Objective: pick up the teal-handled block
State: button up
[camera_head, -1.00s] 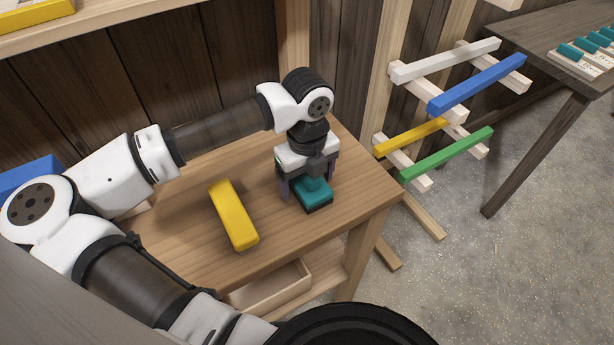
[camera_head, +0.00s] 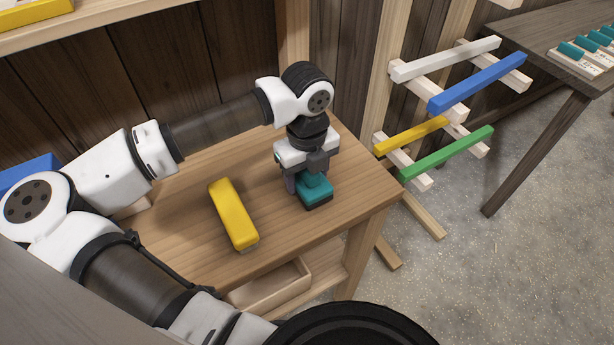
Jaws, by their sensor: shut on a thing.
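The teal-handled block (camera_head: 316,194) is near the right end of the wooden workbench (camera_head: 275,240). It has a teal body and a dark base. My gripper (camera_head: 311,181) points down over it and is shut on its upper teal part. The upper part of the block is partly hidden by the fingers. The block appears to be on the bench top; I cannot tell whether there is a gap beneath it.
A yellow block (camera_head: 232,214) lies left of my gripper on the bench. A blue object (camera_head: 28,172) is at the far left. A rack with coloured bars (camera_head: 448,153) stands right of the bench. A wooden tray (camera_head: 272,290) is below the top.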

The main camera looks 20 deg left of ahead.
notch_tip(320, 180, up, 19)
jog(key=b, duration=0.3)
jog(key=shift+r, duration=0.15)
